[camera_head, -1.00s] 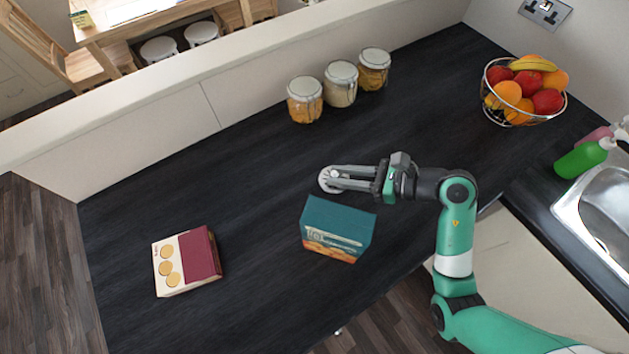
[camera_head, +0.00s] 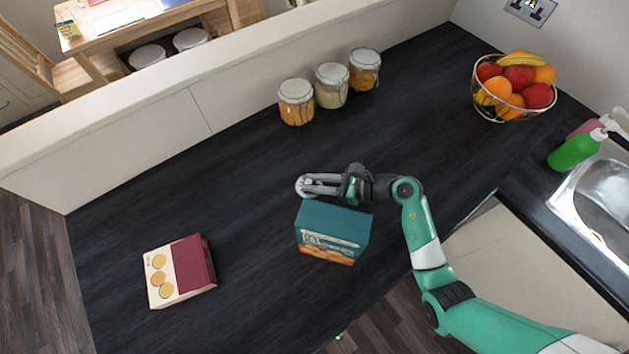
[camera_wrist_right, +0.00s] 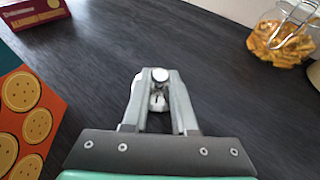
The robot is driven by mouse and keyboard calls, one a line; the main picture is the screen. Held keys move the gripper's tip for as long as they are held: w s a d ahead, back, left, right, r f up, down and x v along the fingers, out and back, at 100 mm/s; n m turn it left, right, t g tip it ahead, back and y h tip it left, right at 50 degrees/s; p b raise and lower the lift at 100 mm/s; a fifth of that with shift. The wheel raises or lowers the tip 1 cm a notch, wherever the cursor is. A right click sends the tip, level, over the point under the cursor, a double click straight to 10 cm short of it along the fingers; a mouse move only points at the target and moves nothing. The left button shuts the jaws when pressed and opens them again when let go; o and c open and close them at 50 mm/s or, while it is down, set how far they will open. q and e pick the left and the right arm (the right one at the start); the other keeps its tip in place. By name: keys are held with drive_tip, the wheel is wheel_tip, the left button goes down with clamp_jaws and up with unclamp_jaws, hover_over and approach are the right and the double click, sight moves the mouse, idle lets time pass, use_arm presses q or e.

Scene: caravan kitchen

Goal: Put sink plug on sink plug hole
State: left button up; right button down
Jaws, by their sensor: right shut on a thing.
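My right gripper (camera_head: 309,185) is shut on the sink plug (camera_head: 301,186), a small round grey-white disc, above or at the dark worktop behind the teal box. In the right wrist view the plug's light knob (camera_wrist_right: 160,75) sits between the two fingertips of the right gripper (camera_wrist_right: 160,92). I cannot tell the exact gap between plug and worktop. The metal sink (camera_head: 605,200) is at the right edge, partly cut off. The plug hole is not clearly seen. My left gripper is not in view.
A teal box (camera_head: 333,230) stands just in front of the right gripper. A cream and maroon box (camera_head: 195,265) lies at left. Jars (camera_head: 331,85) stand at the back. A fruit basket (camera_head: 513,85) and a green bottle (camera_head: 573,152) are at right.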

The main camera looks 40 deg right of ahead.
drive_tip(key=shift+f, duration=0.2)
drive_tip(key=c, duration=0.7)
unclamp_jaws()
drive_tip(key=shift+r, duration=0.35)
drive_tip(key=v, duration=1.1)
drive_tip(key=shift+s+d, duration=0.1)
drive_tip(key=shift+d, duration=0.05)
drive_tip(key=shift+s+d+r, duration=0.1)
drive_tip(key=shift+s, duration=0.1)
drive_tip(key=shift+o, duration=0.5)
